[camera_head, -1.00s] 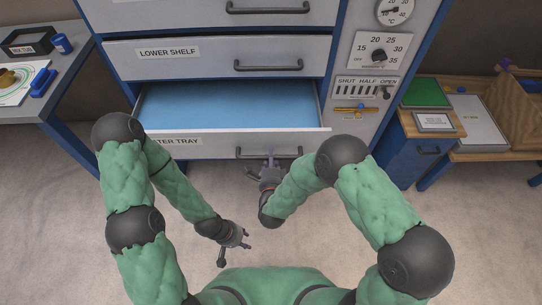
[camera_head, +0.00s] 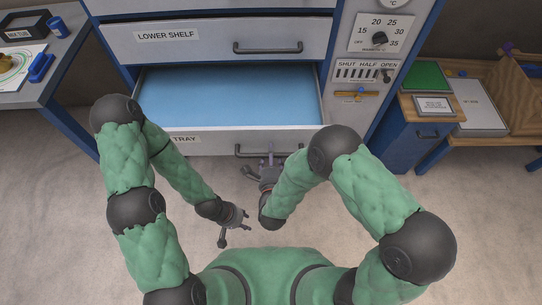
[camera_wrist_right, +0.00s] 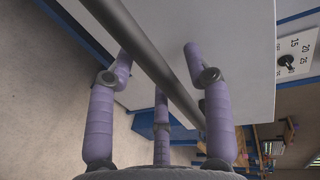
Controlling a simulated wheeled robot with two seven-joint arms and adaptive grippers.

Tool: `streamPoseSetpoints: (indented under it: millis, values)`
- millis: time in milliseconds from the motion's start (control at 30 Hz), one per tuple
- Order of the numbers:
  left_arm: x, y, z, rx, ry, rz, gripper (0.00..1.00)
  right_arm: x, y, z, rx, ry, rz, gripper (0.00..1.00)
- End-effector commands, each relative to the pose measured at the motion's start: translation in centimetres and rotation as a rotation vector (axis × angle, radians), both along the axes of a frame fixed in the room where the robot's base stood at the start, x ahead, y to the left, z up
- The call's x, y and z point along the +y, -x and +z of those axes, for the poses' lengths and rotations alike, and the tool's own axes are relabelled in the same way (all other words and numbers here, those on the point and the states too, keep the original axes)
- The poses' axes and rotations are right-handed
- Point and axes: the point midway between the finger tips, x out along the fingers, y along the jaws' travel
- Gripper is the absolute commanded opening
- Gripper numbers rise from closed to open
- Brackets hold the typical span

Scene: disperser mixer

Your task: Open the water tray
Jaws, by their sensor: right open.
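The water tray (camera_head: 298,143) is a grey drawer pulled out of the cabinet, with its light blue inside (camera_head: 230,97) showing. Its label is partly hidden by my left arm. The tray's dark bar handle (camera_head: 246,152) also crosses the right wrist view (camera_wrist_right: 143,48). My right gripper (camera_head: 260,165) is at the handle. In the wrist view its purple fingers (camera_wrist_right: 160,75) are spread apart, with the bar running between them; I cannot tell whether they touch it. My left gripper (camera_head: 238,229) is open and empty, low in front of the tray.
The closed lower shelf drawer (camera_head: 215,42) is above the tray. Side tables stand left (camera_head: 40,88) and right (camera_head: 495,140). The floor in front is clear.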

Motion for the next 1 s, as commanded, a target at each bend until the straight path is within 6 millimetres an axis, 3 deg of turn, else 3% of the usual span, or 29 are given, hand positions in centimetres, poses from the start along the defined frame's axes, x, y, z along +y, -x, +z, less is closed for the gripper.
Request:
streamPoseSetpoints:
  millis: [167,700,1000]
  values:
    - [0.0,0.0,0.0,0.000,0.000,0.000,0.40,0.1,0.8,0.2,0.000,0.001,0.001,0.51]
    - [0.0,0.0,0.0,0.000,0.000,0.000,0.40,0.1,9.2,1.9,-0.001,0.000,0.005,0.51]
    - [0.0,0.0,0.0,0.000,0.000,0.000,0.40,0.1,11.4,2.3,0.000,0.000,0.003,0.51]
